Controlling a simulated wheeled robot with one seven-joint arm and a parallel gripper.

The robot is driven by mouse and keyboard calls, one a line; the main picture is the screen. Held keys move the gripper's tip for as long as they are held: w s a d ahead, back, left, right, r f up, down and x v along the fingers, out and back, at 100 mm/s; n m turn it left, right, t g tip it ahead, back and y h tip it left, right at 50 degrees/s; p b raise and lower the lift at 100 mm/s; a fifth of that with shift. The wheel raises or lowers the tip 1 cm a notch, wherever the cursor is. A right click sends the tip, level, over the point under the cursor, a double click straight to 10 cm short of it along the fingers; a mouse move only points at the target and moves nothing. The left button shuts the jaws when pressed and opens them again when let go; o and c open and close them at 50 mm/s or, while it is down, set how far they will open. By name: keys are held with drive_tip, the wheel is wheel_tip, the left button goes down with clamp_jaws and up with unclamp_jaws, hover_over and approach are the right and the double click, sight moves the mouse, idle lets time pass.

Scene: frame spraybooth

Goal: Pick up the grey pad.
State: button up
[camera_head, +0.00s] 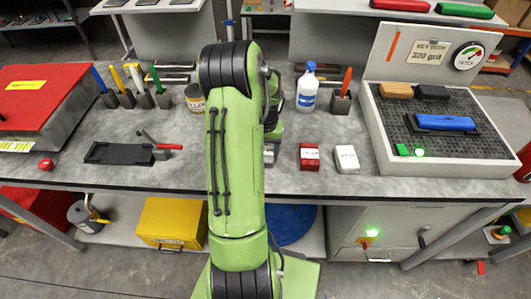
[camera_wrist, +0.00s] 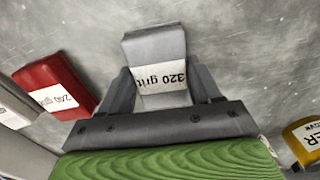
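The grey pad (camera_wrist: 155,45) with a "320 grit" label lies between the two fingers of my gripper (camera_wrist: 162,80) in the wrist view. One finger stands along each side, and I see no clear gap. Whether the fingers press on the pad or only stand around it, I cannot tell. In the head view my green arm hides most of the gripper, and a small grey part of the pad (camera_head: 270,157) shows beside the arm, at the workbench top.
A red pad (camera_head: 309,157) and a white pad (camera_head: 346,159) sit to the right on the workbench (camera_head: 245,185). A grey perforated tray (camera_head: 455,140) stands farther right. A yellow-labelled tin (camera_head: 195,98), a bottle (camera_head: 307,90) and a black holder (camera_head: 118,153) stand around.

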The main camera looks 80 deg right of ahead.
sight(266, 150)
drive_tip(key=c, duration=0.4)
drive_tip(key=shift+o, duration=0.2)
wheel_tip(266, 150, up, 10)
drive_tip(key=p, duration=0.1)
drive_tip(key=shift+p, duration=0.3)
